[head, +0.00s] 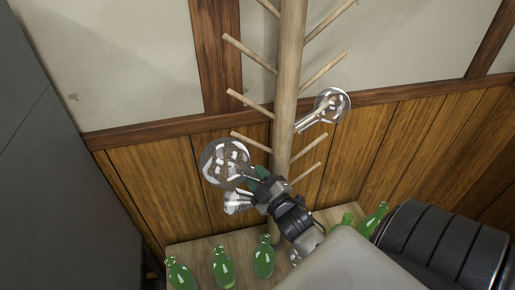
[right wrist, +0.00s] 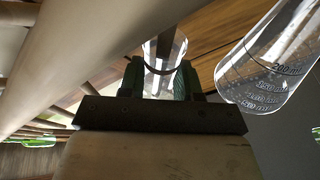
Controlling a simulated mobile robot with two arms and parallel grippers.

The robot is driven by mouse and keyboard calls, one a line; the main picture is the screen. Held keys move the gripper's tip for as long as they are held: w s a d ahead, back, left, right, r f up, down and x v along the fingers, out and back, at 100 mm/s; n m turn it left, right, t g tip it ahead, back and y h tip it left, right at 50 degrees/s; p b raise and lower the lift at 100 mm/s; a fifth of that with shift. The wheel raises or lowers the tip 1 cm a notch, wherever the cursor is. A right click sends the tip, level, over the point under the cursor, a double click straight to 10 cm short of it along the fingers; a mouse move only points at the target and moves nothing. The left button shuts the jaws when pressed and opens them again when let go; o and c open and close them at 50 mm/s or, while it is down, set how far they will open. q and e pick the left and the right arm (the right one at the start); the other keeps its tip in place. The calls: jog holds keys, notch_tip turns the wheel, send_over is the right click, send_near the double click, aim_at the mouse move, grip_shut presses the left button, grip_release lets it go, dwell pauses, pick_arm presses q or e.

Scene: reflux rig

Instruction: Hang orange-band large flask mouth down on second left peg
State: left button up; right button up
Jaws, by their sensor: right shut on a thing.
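A wooden post (head: 287,95) carries slanted pegs on its left and right sides. The second left peg from the top in view (head: 250,54) is bare. A round clear flask (head: 226,160) is at the post's lower left, its neck towards my right gripper (head: 257,183). The gripper is shut on a clear glass neck (right wrist: 163,55), seen between the fingers in the right wrist view. I cannot make out an orange band. A second glass piece (head: 238,203) is just below the round flask; graduated glass (right wrist: 268,65) shows right of the fingers. My left gripper is not in view.
Another clear flask (head: 332,105) hangs on a right-hand peg. Several green bottles (head: 263,257) stand on the wooden surface (head: 195,250) around the post's foot. A wood-panelled wall (head: 400,140) is behind. The space left of the upper pegs is free.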

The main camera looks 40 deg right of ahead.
jog(key=o, duration=1.1)
jog(key=shift+o, duration=0.2)
jog(key=shift+s, duration=0.15)
jog(key=shift+s+f, duration=0.15)
jog(key=shift+s, duration=0.2)
jog(key=s+a+b, duration=0.1)
jog(key=s, duration=0.8)
jog(key=shift+s+a+f, duration=0.15)
jog(key=shift+s+f, duration=0.15)
jog(key=shift+s, duration=0.1)
